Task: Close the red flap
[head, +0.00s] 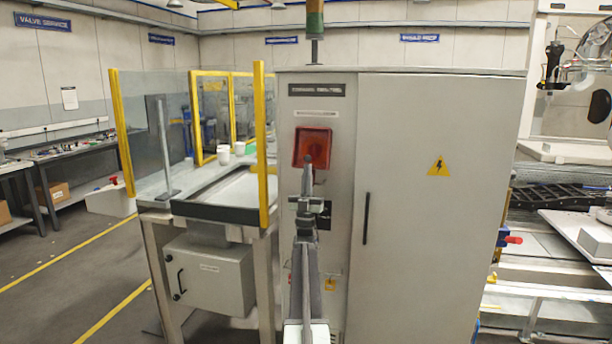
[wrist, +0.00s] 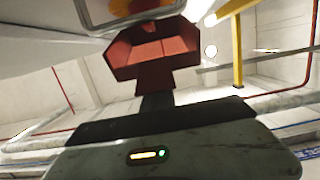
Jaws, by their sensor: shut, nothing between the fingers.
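The red flap (head: 318,140) is a square red panel in a darker red frame on the upper left of the grey cabinet front. My gripper (head: 308,160) is shut and empty, pointing up in front of the cabinet. Its tip covers the lower middle of the flap in the head view. I cannot tell whether it touches the flap, or how far the flap stands open.
The grey cabinet (head: 440,250) has a tall door with a dark handle and a yellow warning sign (head: 439,166). A bench (head: 230,195) with yellow-framed clear guards stands to its left. Machinery with a rail stands at the right. Open floor (head: 60,300) lies at the far left.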

